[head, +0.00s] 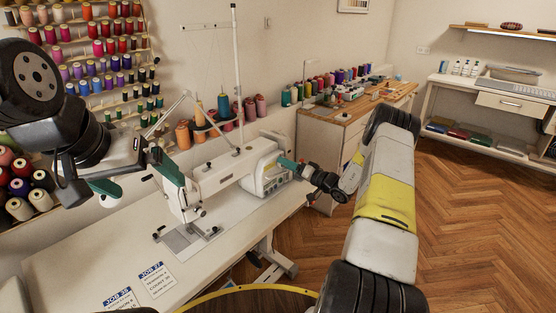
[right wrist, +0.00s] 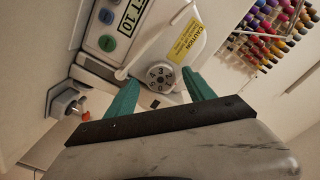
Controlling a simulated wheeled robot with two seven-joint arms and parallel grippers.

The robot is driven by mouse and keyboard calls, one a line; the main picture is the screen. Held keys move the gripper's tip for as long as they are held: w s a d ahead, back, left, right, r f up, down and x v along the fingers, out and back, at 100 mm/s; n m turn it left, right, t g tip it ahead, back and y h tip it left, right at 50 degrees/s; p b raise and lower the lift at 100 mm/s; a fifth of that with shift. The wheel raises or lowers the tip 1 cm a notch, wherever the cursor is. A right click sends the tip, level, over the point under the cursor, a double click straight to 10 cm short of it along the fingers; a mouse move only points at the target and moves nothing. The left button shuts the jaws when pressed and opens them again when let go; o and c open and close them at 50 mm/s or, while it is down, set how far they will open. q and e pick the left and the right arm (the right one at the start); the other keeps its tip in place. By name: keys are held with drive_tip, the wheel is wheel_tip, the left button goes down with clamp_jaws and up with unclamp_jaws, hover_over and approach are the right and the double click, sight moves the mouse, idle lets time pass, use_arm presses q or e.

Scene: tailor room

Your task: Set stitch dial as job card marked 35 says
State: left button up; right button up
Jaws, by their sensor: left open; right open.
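The white sewing machine (head: 222,177) stands on the white table in the middle of the head view. The round grey stitch dial (right wrist: 160,77), with dark characters round its face, shows in the right wrist view. My right gripper (head: 285,164) is open at the machine's right end. Its teal fingers are on either side of the dial, which lies between and beyond their tips; contact cannot be told. My left gripper (head: 145,190) is open and empty, left of the machine. The job card marked 35 (head: 122,300) lies at the table's front left, partly cut off; its small text is unreadable.
A card marked JOB 27 (head: 157,279) lies beside it. The machine panel has a display ending "T 10" (right wrist: 133,16) and round buttons. A yellow caution label (right wrist: 187,41) is above the dial. Thread cones (head: 222,108) stand behind the machine. Wooden floor is open at right.

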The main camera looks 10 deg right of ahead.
drive_tip(key=shift+w+a, duration=0.1)
drive_tip(key=shift+a, duration=0.05)
clamp_jaws()
idle(0.4)
